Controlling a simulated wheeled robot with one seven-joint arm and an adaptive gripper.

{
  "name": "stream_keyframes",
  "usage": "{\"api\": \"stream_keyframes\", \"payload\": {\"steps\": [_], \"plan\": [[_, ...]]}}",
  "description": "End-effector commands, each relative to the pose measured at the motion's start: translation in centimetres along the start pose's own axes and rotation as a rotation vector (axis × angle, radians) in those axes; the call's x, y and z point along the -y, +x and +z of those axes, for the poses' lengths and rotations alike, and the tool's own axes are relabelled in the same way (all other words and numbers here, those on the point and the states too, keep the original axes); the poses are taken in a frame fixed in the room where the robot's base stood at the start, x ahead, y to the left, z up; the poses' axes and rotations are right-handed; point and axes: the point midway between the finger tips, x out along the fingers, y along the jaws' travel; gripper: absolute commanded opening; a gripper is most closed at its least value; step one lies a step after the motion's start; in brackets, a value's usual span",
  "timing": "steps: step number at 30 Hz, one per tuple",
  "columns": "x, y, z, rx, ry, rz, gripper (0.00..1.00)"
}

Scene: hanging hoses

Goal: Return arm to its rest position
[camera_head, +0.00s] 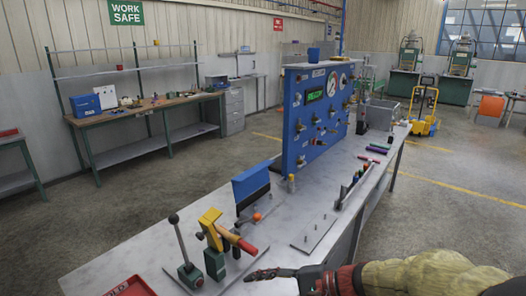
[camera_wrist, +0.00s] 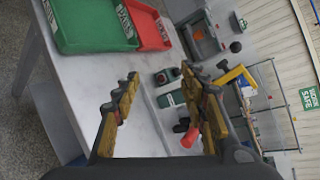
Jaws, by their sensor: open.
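My gripper (camera_wrist: 163,92) is open in the wrist view. Its two yellow-and-black fingers are spread wide, with nothing between them but the bench surface and fixtures beyond. In the head view my gripper (camera_head: 262,274) reaches in from the lower right, low over the near end of the grey workbench (camera_head: 130,258). It appears clear of the lever fixture (camera_head: 186,258) and the yellow-and-green clamp with a red handle (camera_head: 222,243), both to its left. Whether it touches the bench cannot be told. No hanging hose can be made out.
A blue panel (camera_head: 316,137) with gauges stands upright on the bench. A red tray (camera_head: 130,287) is at the near left; it and a green tray (camera_wrist: 92,24) show in the wrist view. A second workbench (camera_head: 150,108) stands by the wall.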

Motion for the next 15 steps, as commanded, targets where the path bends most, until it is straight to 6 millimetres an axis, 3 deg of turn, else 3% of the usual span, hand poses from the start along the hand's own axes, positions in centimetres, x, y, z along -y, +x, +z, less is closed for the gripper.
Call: {"api": "stream_keyframes", "payload": {"steps": [1, 6, 10, 15], "plan": [[-0.4, -0.9, 2.5, -0.010, -0.070, 0.080, 0.43], [-4.2, -5.1, 7.7, -0.086, -0.299, 0.370, 0.43], [-6.6, -9.6, 9.8, -0.192, -0.482, 0.575, 0.43], [-8.2, -16.4, 10.9, -0.375, -0.717, 0.808, 0.43]]}}
